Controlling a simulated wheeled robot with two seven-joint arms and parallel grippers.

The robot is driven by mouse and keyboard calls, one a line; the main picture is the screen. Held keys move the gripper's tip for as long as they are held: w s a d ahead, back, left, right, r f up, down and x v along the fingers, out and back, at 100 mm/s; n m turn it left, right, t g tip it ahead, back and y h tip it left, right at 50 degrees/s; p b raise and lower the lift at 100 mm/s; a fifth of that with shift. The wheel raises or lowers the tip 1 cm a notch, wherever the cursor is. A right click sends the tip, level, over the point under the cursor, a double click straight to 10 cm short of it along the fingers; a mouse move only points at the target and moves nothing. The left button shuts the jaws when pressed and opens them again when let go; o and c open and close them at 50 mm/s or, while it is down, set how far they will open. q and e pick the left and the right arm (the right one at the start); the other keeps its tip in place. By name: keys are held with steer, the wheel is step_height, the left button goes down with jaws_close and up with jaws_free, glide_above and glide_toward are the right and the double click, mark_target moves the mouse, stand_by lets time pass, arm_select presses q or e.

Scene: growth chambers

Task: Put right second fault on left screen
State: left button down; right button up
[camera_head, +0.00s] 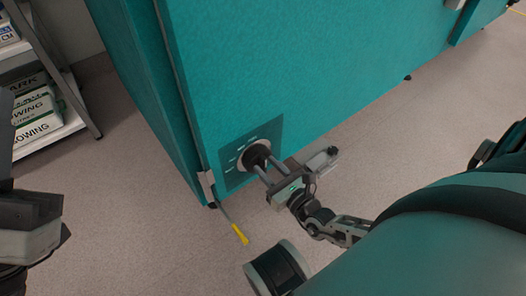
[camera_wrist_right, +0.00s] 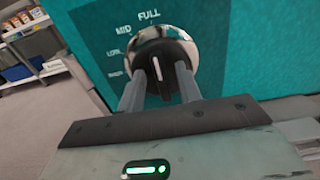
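A black dial (camera_head: 257,156) sits on a darker teal panel (camera_head: 240,180) low on the teal chamber's face. In the right wrist view the dial (camera_wrist_right: 158,60) has a pale ring and a white pointer mark that stands nearly upright, towards the word FULL. MID and lower labels lie to its left. My right gripper (camera_head: 264,172) is at the dial, its two fingers apart, one on each side of the dial's middle grip. I cannot tell whether they press on it. My left gripper (camera_head: 32,225) is partly in view at the left edge, away from the chamber. No screen is in view.
A yellow-tipped cable (camera_head: 240,234) hangs from a pale fitting (camera_head: 207,186) at the chamber's lower corner, close to my right gripper. A shelf rack (camera_head: 45,125) with boxes and packs stands at the left. The grey floor (camera_head: 150,235) between is clear.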

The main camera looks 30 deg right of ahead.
jaws_close()
